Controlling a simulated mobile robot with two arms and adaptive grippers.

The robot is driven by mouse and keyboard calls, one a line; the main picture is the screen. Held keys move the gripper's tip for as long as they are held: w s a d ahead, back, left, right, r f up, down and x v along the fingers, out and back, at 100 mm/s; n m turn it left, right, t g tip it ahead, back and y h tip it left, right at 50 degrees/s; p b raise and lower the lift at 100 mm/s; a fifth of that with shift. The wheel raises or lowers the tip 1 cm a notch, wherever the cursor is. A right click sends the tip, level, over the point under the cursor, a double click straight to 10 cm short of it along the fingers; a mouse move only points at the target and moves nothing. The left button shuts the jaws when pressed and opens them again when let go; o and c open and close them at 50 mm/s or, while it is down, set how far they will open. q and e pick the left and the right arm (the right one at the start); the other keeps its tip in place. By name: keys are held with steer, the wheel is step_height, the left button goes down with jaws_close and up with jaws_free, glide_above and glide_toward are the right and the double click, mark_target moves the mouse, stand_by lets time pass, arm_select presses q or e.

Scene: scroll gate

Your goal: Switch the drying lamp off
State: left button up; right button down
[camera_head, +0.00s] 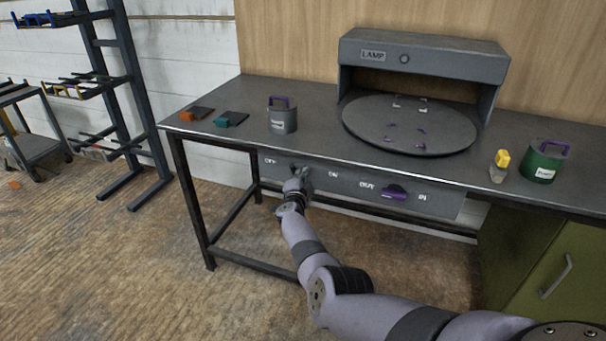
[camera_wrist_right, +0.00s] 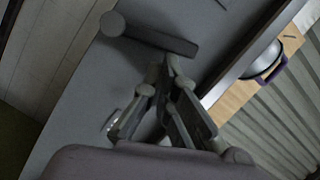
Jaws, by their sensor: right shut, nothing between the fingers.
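The grey lamp housing (camera_head: 425,58), labelled LAMP, stands at the back of the bench; the small round disc on its front looks dark. The bench's front panel (camera_head: 345,183) carries OFF on the left and ON on the right. My right gripper (camera_head: 297,173) is at the panel between these labels and hides most of the switch there. In the right wrist view, a grey bar-shaped lever (camera_wrist_right: 155,36) with a rounded end lies just beyond the shut, empty fingertips (camera_wrist_right: 163,70). I cannot tell whether they touch it. My left gripper is out of view.
A round dark plate (camera_head: 375,125) lies under the lamp. A purple OUT/IN handle (camera_head: 394,191) is farther right on the panel. A grey pot (camera_head: 283,119), a green pot (camera_head: 543,161) and a yellow-topped bottle (camera_head: 500,166) stand on the bench. A shelf rack (camera_head: 127,60) stands left.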

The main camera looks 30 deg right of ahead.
steer(key=shift+w+a+r+n, duration=0.1)
steer(key=shift+w+a+n, duration=0.35)
steer(key=shift+n, duration=0.05)
steer(key=shift+w+a, duration=0.1)
steer(key=shift+w, duration=0.05)
steer(key=shift+r, duration=0.1)
stand_by(0.3)
